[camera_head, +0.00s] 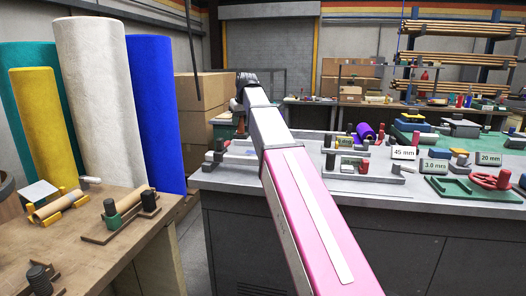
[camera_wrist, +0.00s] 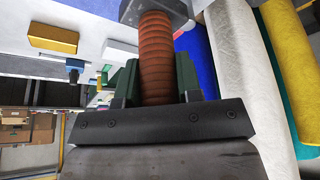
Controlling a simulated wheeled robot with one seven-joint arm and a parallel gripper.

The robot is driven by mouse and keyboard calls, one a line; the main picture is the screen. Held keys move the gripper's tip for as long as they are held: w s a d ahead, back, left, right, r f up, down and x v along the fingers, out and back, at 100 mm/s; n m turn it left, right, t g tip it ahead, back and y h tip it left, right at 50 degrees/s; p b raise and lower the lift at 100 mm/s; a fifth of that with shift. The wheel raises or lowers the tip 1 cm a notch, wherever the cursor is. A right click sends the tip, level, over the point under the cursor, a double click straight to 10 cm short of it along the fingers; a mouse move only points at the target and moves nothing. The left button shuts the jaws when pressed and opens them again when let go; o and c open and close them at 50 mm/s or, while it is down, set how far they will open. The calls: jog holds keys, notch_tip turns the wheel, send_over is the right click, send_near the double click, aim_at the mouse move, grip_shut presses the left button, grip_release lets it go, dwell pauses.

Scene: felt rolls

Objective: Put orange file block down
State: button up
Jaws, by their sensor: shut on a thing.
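The orange file block (camera_wrist: 157,55) shows in the wrist view as a ribbed, orange-brown upright piece with a grey part at its top end. My gripper (camera_wrist: 157,80) is shut on it, with a green finger on each side. The dark gripper body covers its near end. In the head view my arm reaches away from me over the left end of the grey bench. The gripper and the orange block cannot be made out there.
The grey bench (camera_head: 300,188) carries several fixtures, a purple roll (camera_head: 365,131) and number signs. A wooden bench (camera_head: 100,262) stands at left. Tall felt rolls stand behind it: white (camera_head: 95,100), blue (camera_head: 155,100), yellow (camera_head: 45,125), teal (camera_head: 22,60). The grey bench's front edge is partly bare.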

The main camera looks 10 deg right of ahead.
jog(key=shift+w+d+f, duration=1.1)
jog(key=shift+d+f, duration=0.45)
jog(key=shift+f, duration=0.25)
jog(key=shift+w+d+f, duration=1.15)
jog(key=shift+d+f, duration=0.35)
jog(key=shift+f, duration=0.25)
jog(key=shift+w+d+f, duration=1.1)
jog(key=shift+d+f, duration=0.45)
jog(key=shift+f, duration=0.25)
jog(key=o, duration=0.5)
jog(key=shift+f, duration=0.15)
jog(key=o, duration=0.4)
jog(key=shift+o, duration=0.2)
